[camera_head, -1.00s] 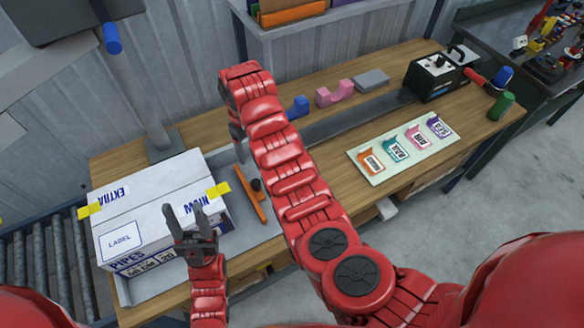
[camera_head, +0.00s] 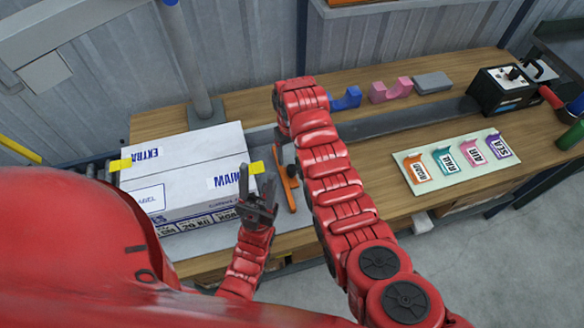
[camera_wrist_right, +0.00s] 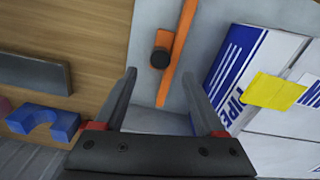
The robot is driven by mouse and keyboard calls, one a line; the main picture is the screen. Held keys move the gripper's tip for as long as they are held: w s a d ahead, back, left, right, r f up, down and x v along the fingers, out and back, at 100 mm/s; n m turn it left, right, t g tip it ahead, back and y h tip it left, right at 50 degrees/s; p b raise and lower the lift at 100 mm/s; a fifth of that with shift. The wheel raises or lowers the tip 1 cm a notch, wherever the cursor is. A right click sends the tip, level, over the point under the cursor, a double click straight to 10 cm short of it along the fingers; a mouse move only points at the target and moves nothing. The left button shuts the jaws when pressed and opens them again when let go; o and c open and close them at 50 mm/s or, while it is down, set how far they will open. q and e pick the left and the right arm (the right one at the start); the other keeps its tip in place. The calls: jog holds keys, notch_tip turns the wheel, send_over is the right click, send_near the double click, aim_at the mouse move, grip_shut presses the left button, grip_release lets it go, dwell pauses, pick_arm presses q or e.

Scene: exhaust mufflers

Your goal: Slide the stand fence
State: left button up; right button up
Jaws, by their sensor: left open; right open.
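The stand fence is an orange bar (camera_head: 286,188) with a black knob (camera_head: 291,170), lying on the grey stand plate to the right of the white box. In the right wrist view the orange bar (camera_wrist_right: 177,50) and its knob (camera_wrist_right: 160,58) show ahead, between the fingers. My right gripper (camera_wrist_right: 160,77) is open and empty; the gap to the bar is hard to judge. In the head view its fingers are mostly hidden behind my right arm. My left gripper (camera_head: 257,180) is open and empty, in front of the box's right end, left of the bar.
A white carton (camera_head: 190,168) with yellow tape stands left of the fence. Blue (camera_head: 346,98) and pink (camera_head: 390,91) cradles and a grey block (camera_head: 432,82) are behind. A label card (camera_head: 455,162) and a black device (camera_head: 507,90) are to the right.

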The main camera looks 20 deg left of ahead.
aim_at(291, 168)
notch_tip(291, 168, down, 5)
jog(key=shift+f, duration=0.1)
jog(key=shift+s+f, duration=0.1)
jog(key=shift+f, duration=0.6)
grip_shut()
dwell(1.2)
